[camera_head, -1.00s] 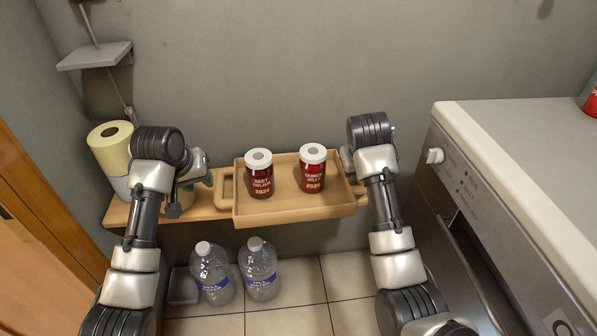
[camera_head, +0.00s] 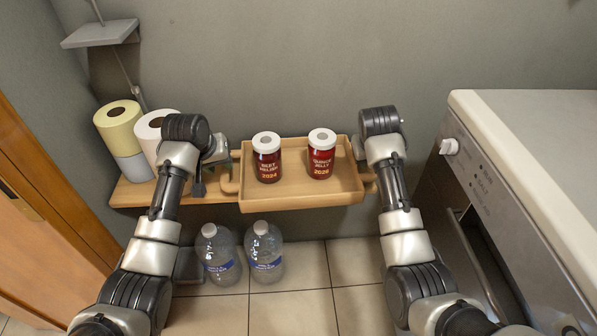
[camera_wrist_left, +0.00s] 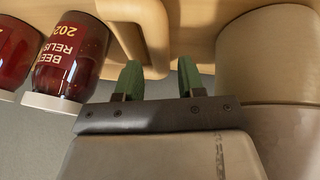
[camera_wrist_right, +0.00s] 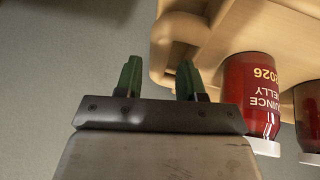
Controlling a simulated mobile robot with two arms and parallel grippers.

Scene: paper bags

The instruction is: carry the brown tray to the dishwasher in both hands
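The brown tray (camera_head: 300,201) sits on a wooden shelf against the wall, carrying a dark red beet relish jar (camera_head: 267,160) and a red quince jelly jar (camera_head: 320,156), both upright with white lids. My left gripper (camera_head: 222,160) is at the tray's left handle (camera_head: 230,182). In the left wrist view its green fingers (camera_wrist_left: 158,75) are apart, with the handle end showing between them. My right gripper (camera_head: 358,150) is at the tray's right end. In the right wrist view its fingers (camera_wrist_right: 158,75) are apart, one overlapping the handle (camera_wrist_right: 165,62); the exact contact is unclear.
The dishwasher (camera_head: 500,190) stands at the right, its front partly open. A yellow roll (camera_head: 118,125) and a white roll (camera_head: 155,128) stand on the shelf's left end. Two water bottles (camera_head: 265,255) stand on the tiled floor below. A small grey wall shelf (camera_head: 100,34) is upper left.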

